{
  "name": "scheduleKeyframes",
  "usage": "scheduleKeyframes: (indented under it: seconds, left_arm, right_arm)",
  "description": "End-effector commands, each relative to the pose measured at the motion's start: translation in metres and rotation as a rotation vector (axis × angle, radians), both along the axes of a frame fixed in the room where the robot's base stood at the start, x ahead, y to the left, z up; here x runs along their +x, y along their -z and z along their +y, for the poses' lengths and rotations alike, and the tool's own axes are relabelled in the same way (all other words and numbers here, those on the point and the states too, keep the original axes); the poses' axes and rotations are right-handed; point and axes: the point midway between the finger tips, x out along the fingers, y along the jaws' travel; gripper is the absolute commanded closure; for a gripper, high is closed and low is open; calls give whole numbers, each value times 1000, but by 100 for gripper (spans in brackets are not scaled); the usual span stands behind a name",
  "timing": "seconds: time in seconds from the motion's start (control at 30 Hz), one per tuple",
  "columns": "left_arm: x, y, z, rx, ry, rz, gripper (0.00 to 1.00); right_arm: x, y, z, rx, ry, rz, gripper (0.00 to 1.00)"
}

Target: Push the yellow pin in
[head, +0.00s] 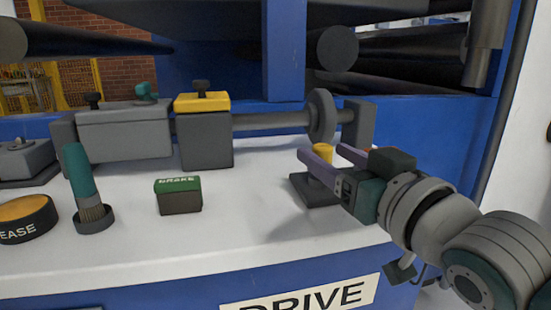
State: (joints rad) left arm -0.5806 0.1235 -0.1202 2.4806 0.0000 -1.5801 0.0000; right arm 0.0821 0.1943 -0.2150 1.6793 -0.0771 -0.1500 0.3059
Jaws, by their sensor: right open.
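The yellow pin (321,147) stands up on the right part of the white worktop, above a dark square base (314,195). My right gripper (322,155) comes in from the right with its two purple fingers apart. In the picture the pin's yellow top shows between the fingertips. I cannot tell whether a finger touches it. The fingers and gripper body hide the pin's lower part and some of the base. My left gripper is not in view.
A yellow-topped grey block (204,130) and a grey block (125,130) sit on a shaft with a disc (321,115) behind. A green brake block (178,196), a teal brush (82,185) and a yellow-topped round button (25,215) stand left. The worktop (245,215) between is clear.

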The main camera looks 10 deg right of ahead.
Motion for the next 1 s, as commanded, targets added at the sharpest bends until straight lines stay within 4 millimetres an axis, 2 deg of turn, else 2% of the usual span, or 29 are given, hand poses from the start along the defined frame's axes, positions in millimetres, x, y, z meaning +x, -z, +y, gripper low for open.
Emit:
scheduleKeyframes:
  seconds: [0.1,0.2,0.53,1.0]
  left_arm:
    - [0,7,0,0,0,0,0]
    - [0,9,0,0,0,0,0]
    - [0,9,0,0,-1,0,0]
    - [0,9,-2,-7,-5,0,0]
  right_arm:
    - [15,2,3,0,1,0,35]
    - [21,1,4,1,0,1,35]
    - [24,0,5,1,0,1,35]
    - [24,0,5,1,0,1,88]
